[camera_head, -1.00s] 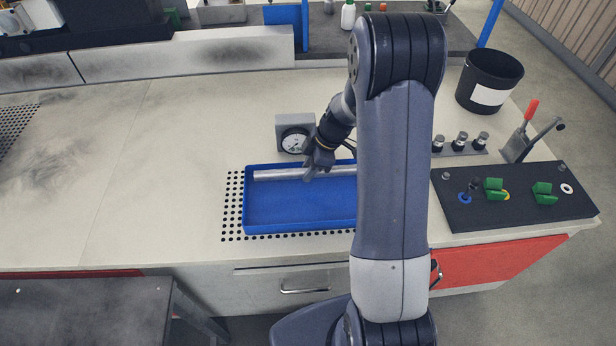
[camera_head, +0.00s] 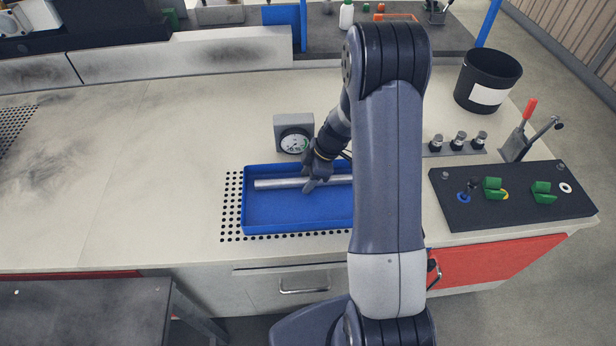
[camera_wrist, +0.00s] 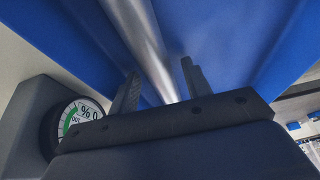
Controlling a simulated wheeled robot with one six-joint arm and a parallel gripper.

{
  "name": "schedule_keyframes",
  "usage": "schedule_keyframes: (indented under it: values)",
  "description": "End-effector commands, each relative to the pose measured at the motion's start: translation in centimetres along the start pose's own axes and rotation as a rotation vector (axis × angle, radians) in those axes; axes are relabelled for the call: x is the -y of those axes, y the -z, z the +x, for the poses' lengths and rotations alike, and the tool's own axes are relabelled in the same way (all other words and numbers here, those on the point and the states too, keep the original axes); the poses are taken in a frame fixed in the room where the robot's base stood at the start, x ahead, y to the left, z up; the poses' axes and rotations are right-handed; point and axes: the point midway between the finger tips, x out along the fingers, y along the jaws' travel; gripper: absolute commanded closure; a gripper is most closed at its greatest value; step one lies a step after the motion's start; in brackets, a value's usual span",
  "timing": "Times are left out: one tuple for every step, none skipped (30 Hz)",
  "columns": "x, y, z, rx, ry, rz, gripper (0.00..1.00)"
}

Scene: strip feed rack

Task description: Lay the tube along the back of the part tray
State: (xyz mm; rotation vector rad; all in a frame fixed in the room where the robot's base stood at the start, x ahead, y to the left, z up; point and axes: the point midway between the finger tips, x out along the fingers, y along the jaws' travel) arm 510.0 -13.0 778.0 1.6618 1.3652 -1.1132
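The tube (camera_head: 275,184) is a straight, light grey metal rod inside the blue part tray (camera_head: 247,207). It lies lengthwise, roughly parallel to the tray's back wall, with a strip of blue between them. My gripper (camera_head: 312,187) is over the tube, pointing down into the tray. In the wrist view, the tube (camera_wrist: 148,42) runs between the fingers of my gripper (camera_wrist: 158,80), with a gap on each side, so the gripper is open. My arm hides the tray's right end and the tube's right end.
A dial gauge (camera_head: 294,135) stands close behind the tray; it also shows in the wrist view (camera_wrist: 78,118). A black panel with green switches (camera_head: 510,196) and a black bin (camera_head: 489,80) are to the right. The bench (camera_head: 150,170) on the left is clear.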

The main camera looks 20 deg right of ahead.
Motion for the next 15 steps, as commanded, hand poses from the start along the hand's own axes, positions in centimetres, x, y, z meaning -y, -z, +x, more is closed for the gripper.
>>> schedule_keyframes:
  values:
    - [0.0, 0.0, 0.0, 0.000, 0.000, 0.000, 0.51]
    - [0.0, 0.0, 0.0, 0.000, 0.000, 0.000, 0.51]
    - [0.0, 0.0, 0.0, 0.000, 0.000, 0.000, 0.51]
    - [0.0, 0.0, 0.0, 0.000, 0.000, 0.000, 0.51]
    - [0.0, 0.0, 0.0, 0.000, 0.000, 0.000, 0.51]
    - [0.0, 0.0, 0.0, 0.000, 0.000, 0.000, 0.51]
    - [0.0, 0.0, 0.0, 0.000, 0.000, 0.000, 0.51]
    - [0.0, 0.0, -0.1, 0.000, 0.000, 0.000, 0.51]
    - [0.0, 0.1, -0.2, 0.000, 0.000, 0.000, 0.51]
    - [0.0, 0.1, -0.3, 0.000, 0.000, 0.000, 0.51]
    - [0.0, 0.2, -0.4, 0.000, 0.000, 0.001, 0.51]
    - [0.0, 0.2, -0.6, 0.000, -0.001, 0.001, 0.51]
    - [-0.1, 0.1, -1.0, -0.001, -0.003, 0.000, 0.51]
    - [-0.1, 0.1, -1.5, -0.001, -0.005, -0.001, 0.51]
    - [-0.1, 0.1, -2.2, -0.001, -0.006, -0.001, 0.51]
